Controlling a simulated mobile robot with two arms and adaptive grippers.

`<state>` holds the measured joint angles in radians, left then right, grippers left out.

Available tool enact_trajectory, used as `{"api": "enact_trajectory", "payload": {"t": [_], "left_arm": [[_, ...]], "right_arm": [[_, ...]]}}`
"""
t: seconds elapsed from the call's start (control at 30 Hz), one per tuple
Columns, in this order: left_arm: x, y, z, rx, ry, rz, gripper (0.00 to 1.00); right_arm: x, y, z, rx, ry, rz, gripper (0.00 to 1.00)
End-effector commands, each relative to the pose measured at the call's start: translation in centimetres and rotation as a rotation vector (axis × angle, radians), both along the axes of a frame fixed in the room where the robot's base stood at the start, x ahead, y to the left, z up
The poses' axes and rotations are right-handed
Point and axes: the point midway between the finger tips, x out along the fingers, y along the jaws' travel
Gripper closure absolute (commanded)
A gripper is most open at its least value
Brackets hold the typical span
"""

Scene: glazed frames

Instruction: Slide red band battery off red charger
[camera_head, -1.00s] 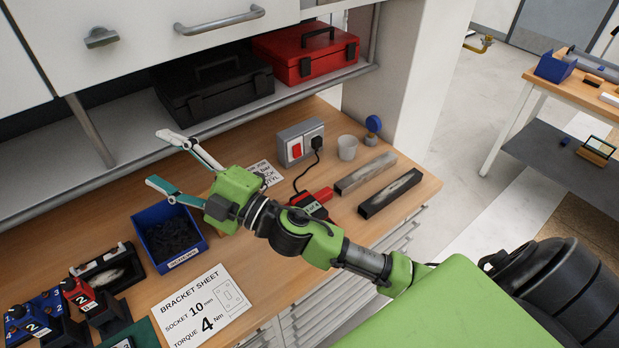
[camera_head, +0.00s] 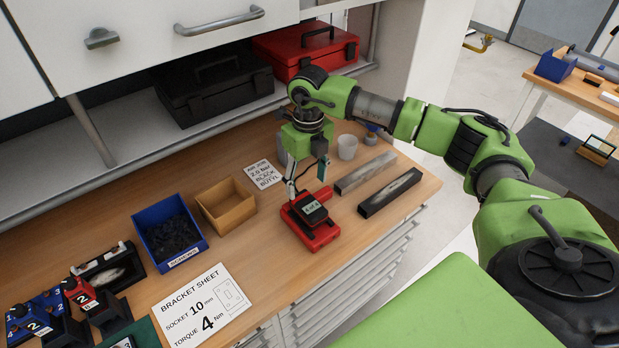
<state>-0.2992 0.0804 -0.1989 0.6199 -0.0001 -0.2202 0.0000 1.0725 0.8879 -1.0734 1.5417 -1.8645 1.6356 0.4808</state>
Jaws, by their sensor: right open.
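The red charger (camera_head: 322,240) sits on the wooden worktop near its front edge. A dark block with a small pale display (camera_head: 313,210), seemingly the battery, sits on top of it. A red part shows behind the block, but I cannot tell whether it is the battery's band. My right gripper (camera_head: 307,188) points down just behind and above the block. Its pale finger is on the left and its teal finger on the right, apart, with nothing visibly held. Contact with the block cannot be told. My left gripper is not in view.
A tan open bin (camera_head: 226,207) and a blue bin of dark parts (camera_head: 170,236) stand left of the charger. Two long bars (camera_head: 390,192) lie to the right, with a pale cup (camera_head: 347,147) behind. A shelf with toolboxes (camera_head: 306,52) overhangs the back.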

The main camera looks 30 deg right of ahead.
Motion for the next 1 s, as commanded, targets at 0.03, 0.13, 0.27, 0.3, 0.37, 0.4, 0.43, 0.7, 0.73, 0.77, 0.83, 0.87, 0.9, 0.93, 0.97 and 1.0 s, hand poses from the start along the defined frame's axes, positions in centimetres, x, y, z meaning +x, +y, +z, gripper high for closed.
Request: {"api": "enact_trajectory", "payload": {"t": [0.03, 0.13, 0.27, 0.3, 0.37, 0.4, 0.43, 0.7, 0.73, 0.77, 0.83, 0.87, 0.9, 0.93, 0.97, 1.0], "left_arm": [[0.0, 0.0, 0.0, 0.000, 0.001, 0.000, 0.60], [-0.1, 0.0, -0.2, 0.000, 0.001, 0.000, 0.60], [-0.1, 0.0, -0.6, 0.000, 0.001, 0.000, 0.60], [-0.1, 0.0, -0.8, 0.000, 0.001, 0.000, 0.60], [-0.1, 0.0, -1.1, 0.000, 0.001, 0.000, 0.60], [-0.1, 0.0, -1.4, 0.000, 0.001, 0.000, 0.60], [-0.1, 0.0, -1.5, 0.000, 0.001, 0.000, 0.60], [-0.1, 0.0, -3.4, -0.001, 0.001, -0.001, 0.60], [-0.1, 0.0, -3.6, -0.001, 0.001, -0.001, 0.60], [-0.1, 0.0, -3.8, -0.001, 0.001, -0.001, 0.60], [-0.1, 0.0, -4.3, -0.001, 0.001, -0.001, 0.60], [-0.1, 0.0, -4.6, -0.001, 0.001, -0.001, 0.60], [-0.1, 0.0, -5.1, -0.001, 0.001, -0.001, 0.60], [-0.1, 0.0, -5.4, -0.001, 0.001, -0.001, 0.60], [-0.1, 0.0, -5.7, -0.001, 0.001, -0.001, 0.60], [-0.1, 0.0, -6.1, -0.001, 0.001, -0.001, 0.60]], "right_arm": [[0.0, -0.6, 0.1, -0.016, 0.005, -0.006, 0.42], [-0.1, -1.0, 0.0, -0.030, 0.009, -0.011, 0.42], [-0.1, -1.0, -0.7, -0.029, 0.010, -0.010, 0.42], [-0.2, -0.9, -1.0, -0.028, 0.010, -0.010, 0.42], [-0.1, -0.9, -1.6, -0.028, 0.010, -0.009, 0.42], [-0.2, -0.9, -2.0, -0.028, 0.010, -0.009, 0.42], [-0.2, -0.9, -2.3, -0.027, 0.010, -0.009, 0.42], [-0.2, -0.9, -5.6, -0.025, 0.010, -0.009, 0.42], [-0.1, -0.9, -5.9, -0.025, 0.009, -0.009, 0.42], [-0.1, -0.9, -6.3, -0.025, 0.009, -0.009, 0.42], [-0.1, -0.8, -7.1, -0.025, 0.009, -0.009, 0.42], [-0.1, -0.8, -7.5, -0.025, 0.009, -0.009, 0.42], [-0.1, -0.8, -8.1, -0.025, 0.009, -0.009, 0.42], [-0.1, -0.8, -8.5, -0.025, 0.009, -0.008, 0.42], [-0.1, -0.8, -8.8, -0.025, 0.009, -0.008, 0.42], [-0.1, -0.8, -9.3, -0.025, 0.009, -0.008, 0.42]]}}
